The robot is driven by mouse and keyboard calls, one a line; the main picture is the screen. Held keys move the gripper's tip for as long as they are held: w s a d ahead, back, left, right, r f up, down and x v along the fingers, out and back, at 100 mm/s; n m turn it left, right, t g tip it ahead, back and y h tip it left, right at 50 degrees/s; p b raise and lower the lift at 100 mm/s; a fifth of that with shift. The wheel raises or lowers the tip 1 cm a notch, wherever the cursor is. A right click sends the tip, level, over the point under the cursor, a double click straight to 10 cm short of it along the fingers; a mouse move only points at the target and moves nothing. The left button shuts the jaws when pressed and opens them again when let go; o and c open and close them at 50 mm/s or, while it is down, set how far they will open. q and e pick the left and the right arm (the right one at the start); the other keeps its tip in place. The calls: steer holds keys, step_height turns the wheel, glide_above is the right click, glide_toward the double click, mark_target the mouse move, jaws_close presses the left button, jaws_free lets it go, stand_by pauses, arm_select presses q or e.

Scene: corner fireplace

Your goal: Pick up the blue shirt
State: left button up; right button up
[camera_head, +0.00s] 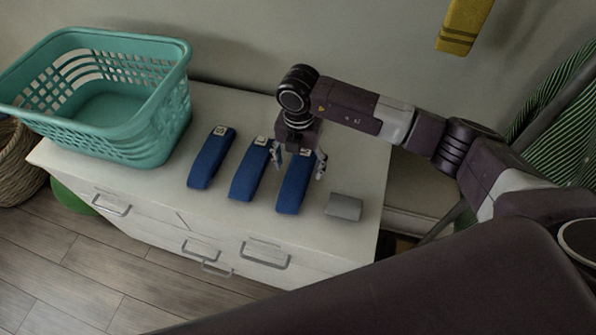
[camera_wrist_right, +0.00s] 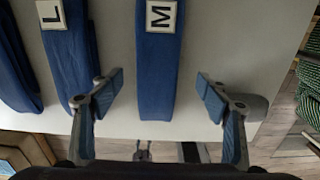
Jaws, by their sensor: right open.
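Three folded blue shirts lie side by side on the white dresser top: the left shirt (camera_head: 209,162), the middle shirt (camera_head: 247,174) and the right shirt (camera_head: 291,190). Each has a small white tag at its far end. My right gripper (camera_head: 301,164) is open above the right shirt, one finger on each side of it. In the right wrist view, the shirt tagged M (camera_wrist_right: 159,70) runs between the open fingers of my right gripper (camera_wrist_right: 160,92), and a shirt tagged L (camera_wrist_right: 68,50) lies left of it. My left gripper is not in view.
A teal laundry basket (camera_head: 150,135) stands on the dresser's left part. A small grey folded item (camera_head: 344,207) lies right of the right shirt. The white dresser (camera_head: 160,205) has drawers with handles in front. A wall is behind, with a yellow cloth (camera_head: 463,25) hanging at upper right.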

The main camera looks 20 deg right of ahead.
steer(key=shift+w+f, duration=0.2)
steer(key=shift+f, duration=1.25)
steer(key=c, duration=0.4)
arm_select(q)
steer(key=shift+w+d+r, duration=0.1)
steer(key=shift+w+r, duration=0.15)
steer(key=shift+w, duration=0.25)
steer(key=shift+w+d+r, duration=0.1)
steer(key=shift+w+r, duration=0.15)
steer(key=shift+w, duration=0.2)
arm_select(e)
steer(key=shift+r, duration=0.1)
steer(key=c, duration=1)
